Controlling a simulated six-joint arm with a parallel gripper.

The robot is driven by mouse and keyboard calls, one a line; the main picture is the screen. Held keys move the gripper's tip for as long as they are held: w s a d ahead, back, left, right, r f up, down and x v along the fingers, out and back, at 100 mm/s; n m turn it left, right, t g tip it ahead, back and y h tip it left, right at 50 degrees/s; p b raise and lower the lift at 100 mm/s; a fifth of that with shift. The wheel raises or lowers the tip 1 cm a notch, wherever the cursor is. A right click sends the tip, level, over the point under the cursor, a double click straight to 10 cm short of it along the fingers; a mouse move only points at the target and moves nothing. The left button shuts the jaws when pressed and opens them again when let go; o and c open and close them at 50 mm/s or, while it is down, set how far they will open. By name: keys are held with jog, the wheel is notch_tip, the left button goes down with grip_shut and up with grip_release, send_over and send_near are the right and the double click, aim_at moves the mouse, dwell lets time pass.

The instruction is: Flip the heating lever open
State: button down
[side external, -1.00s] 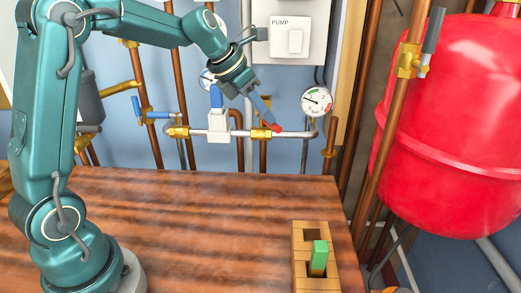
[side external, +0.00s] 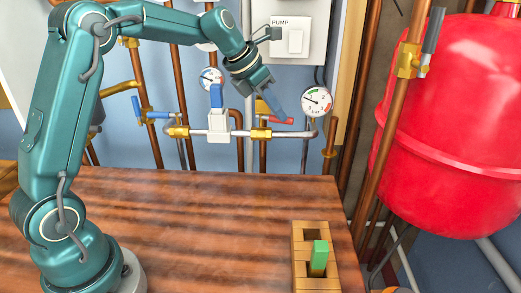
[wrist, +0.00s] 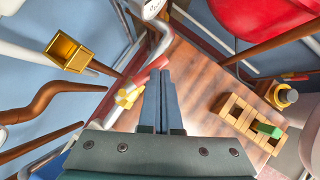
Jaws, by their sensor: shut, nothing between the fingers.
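A lever with a red handle (side external: 282,121) sits at the brass valve (side external: 261,133) on the horizontal pipe. The handle points right, roughly level, just above the pipe. In the wrist view the red handle (wrist: 153,68) lies just left of my fingers, with the brass valve (wrist: 128,95) below it. No label on it is readable. My gripper (side external: 286,116) is shut and empty, its fingertips at the red handle's end; I cannot tell whether they touch. The closed fingers also show in the wrist view (wrist: 160,75). They partly hide the handle.
A blue lever (side external: 217,95) stands upright on a white valve left of the red one. A pressure gauge (side external: 317,101) is close right of my fingers. The PUMP box (side external: 290,38) is above.

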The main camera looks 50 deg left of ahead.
jog(key=shift+s+a, duration=0.25)
jog(key=shift+a, duration=0.5)
jog(key=s+d+r, duration=0.4)
jog(key=s+r, duration=0.2)
jog(key=r, duration=0.5)
jog(key=shift+s+r, duration=0.35)
jog(key=shift+r, duration=0.05)
jog(key=shift+d, duration=0.1)
